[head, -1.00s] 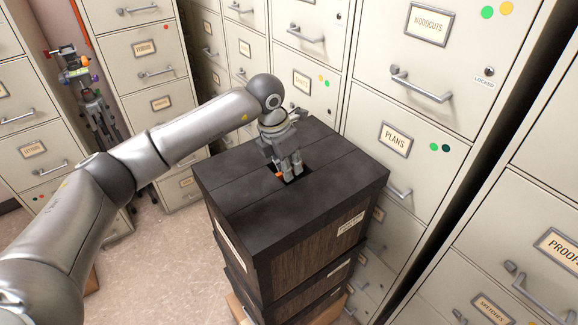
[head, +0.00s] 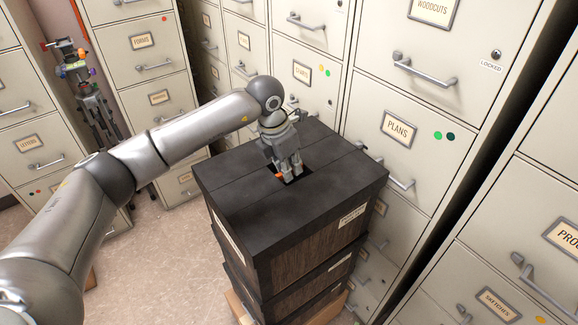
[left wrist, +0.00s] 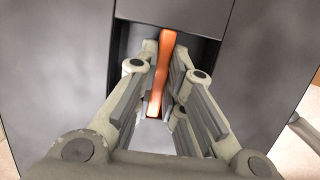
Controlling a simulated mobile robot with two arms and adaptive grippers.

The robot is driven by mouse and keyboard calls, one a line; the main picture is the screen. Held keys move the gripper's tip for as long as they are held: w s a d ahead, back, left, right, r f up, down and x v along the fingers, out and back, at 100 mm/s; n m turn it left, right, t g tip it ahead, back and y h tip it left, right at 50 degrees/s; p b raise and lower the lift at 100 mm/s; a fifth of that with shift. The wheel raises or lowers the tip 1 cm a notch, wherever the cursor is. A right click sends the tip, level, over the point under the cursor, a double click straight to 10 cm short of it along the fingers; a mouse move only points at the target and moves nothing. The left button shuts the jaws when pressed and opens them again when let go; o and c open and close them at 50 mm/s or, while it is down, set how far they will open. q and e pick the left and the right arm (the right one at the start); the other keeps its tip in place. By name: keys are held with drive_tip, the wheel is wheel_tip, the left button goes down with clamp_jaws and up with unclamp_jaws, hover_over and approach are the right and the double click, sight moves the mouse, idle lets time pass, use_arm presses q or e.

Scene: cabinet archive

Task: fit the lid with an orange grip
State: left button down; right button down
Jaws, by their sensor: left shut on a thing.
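The black lid (head: 262,196) lies on top of a dark wooden box (head: 313,232). The lid looks level, and I see no clear gap at its edge. Its orange grip (head: 279,177) sits in a dark recess in the top. In the left wrist view the orange grip (left wrist: 162,82) runs upright between the fingers. My left gripper (head: 288,174) points down into the recess and is shut on the grip, hiding part of it. My right gripper is not in view.
The box stands on a stack of similar boxes. Cream filing cabinets (head: 385,118) stand close behind and to the right. A tripod stand (head: 86,95) is at the far left. Bare floor (head: 170,262) shows left of the stack.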

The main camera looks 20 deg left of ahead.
use_arm(q)
drive_tip(key=shift+f+b, duration=0.8)
drive_tip(key=shift+f, duration=0.3)
drive_tip(key=shift+r, duration=0.1)
drive_tip(key=c, duration=1.4)
unclamp_jaws()
drive_tip(key=shift+c, duration=0.2)
drive_tip(key=shift+p+v, duration=1.2)
drive_tip(key=shift+v, duration=1.3)
